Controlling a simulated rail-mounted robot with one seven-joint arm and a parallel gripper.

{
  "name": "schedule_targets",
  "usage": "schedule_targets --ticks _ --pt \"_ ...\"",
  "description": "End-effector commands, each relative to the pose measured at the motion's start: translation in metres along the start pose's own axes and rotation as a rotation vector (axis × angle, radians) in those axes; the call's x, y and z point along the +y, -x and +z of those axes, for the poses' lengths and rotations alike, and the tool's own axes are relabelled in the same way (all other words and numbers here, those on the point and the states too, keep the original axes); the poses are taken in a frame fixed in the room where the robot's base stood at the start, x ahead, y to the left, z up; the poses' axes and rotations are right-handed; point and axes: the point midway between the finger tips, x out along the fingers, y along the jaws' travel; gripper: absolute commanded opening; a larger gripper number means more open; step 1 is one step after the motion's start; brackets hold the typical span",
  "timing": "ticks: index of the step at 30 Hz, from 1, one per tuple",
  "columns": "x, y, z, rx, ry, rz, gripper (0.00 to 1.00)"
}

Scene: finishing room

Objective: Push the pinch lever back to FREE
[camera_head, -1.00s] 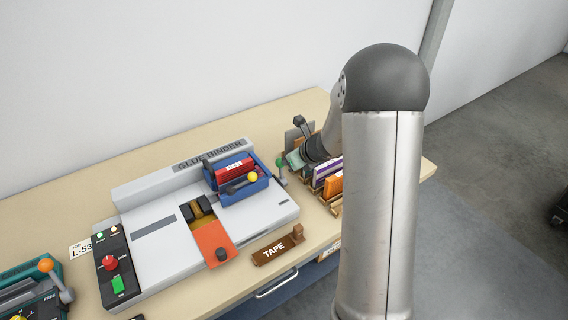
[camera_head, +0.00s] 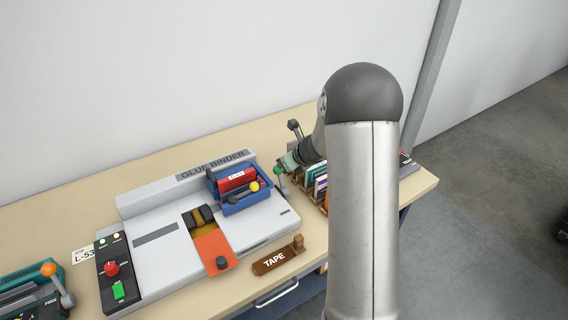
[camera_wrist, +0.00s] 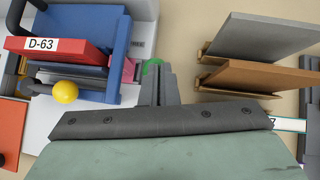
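A lever with an orange ball knob (camera_head: 48,269) stands on a teal machine (camera_head: 22,290) at the lower left of the head view, beside the word FREE. A second lever with a green knob (camera_head: 279,170) stands at the right end of the glue binder. I cannot tell for sure which is the pinch lever. My gripper (camera_wrist: 158,84) has its fingers together and holds nothing that I can see. In the wrist view the green knob (camera_wrist: 152,66) shows partly behind the fingertips, very close; contact cannot be told. In the head view my arm partly hides the gripper.
The glue binder (camera_head: 155,250) carries a blue tray (camera_head: 248,201) with a red D-63 block (camera_wrist: 75,47) and a yellow ball (camera_wrist: 65,92). A book rack stands right of the gripper. A TAPE block (camera_head: 274,260) lies at the table's front. Bare tabletop (camera_head: 60,215) lies behind.

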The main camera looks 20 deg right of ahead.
Motion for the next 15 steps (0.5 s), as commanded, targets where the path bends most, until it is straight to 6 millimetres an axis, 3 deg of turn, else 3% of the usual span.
schedule_targets --ticks 8,15 --pt "0.001 0.001 0.001 -0.002 0.002 0.002 0.0" --pt "0.003 0.036 -0.003 -0.002 0.003 0.0 0.0"
